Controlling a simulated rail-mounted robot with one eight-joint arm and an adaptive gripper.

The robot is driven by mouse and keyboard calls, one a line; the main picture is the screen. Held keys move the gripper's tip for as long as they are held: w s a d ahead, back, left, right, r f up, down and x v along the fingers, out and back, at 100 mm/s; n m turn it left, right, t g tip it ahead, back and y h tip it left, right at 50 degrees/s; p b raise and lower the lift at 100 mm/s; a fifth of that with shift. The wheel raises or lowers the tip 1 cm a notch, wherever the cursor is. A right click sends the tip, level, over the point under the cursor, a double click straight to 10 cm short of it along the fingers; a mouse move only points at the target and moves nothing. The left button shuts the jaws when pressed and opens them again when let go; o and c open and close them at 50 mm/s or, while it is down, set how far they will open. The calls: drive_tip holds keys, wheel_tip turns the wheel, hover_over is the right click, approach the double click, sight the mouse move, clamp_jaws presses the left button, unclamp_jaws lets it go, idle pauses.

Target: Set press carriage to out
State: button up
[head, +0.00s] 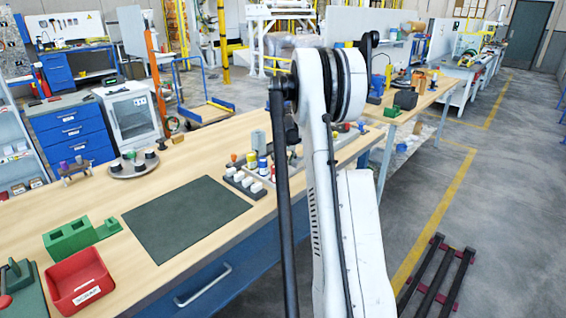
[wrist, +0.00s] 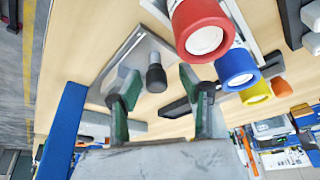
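The carriage is probably the grey metal slide plate (wrist: 126,62) in the wrist view, but I cannot tell for certain. A black knob (wrist: 155,73) stands at its edge, with a pale block beside it. My gripper (wrist: 158,84) is open, its two green-lined fingers spread on either side of the knob, with a gap visible. I cannot tell whether either finger touches it. In the head view a dark blue press-like machine (head: 376,88) stands on the bench behind my arm. My arm hides the gripper and much of the work area there.
Red (wrist: 203,30), blue (wrist: 238,68) and yellow (wrist: 256,92) cylinders stand close to the right finger. The bench holds a dark green mat (head: 187,222), a red scrap bin (head: 80,281) and a green block (head: 72,240). The mat is clear.

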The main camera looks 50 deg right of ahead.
drive_tip(key=v, duration=1.1)
drive_tip(key=shift+s+r, duration=0.15)
drive_tip(key=shift+r, duration=0.2)
drive_tip(key=shift+a, duration=0.1)
drive_tip(key=s+a+r+n+t, duration=0.15)
drive_tip(key=a+r, duration=0.25)
drive_tip(key=a, duration=0.6)
drive_tip(key=s+a+r+n, duration=0.1)
drive_tip(key=s+a+r, duration=0.15)
drive_tip(key=a, duration=0.75)
drive_tip(key=s+a+r+n, duration=0.15)
drive_tip(key=a+r, duration=0.25)
drive_tip(key=a, duration=0.7)
drive_tip(key=s+a+f+n+t+y, duration=0.1)
drive_tip(key=s+a+f+n, duration=0.1)
drive_tip(key=s+a, duration=0.8)
drive_tip(key=s+a+f+n+t+y, duration=0.1)
drive_tip(key=s+a+f, duration=0.3)
drive_tip(key=s+a, duration=0.6)
drive_tip(key=a+n, duration=0.1)
drive_tip(key=a, duration=0.1)
drive_tip(key=shift+s+a+y, duration=0.3)
drive_tip(key=shift+y, duration=0.1)
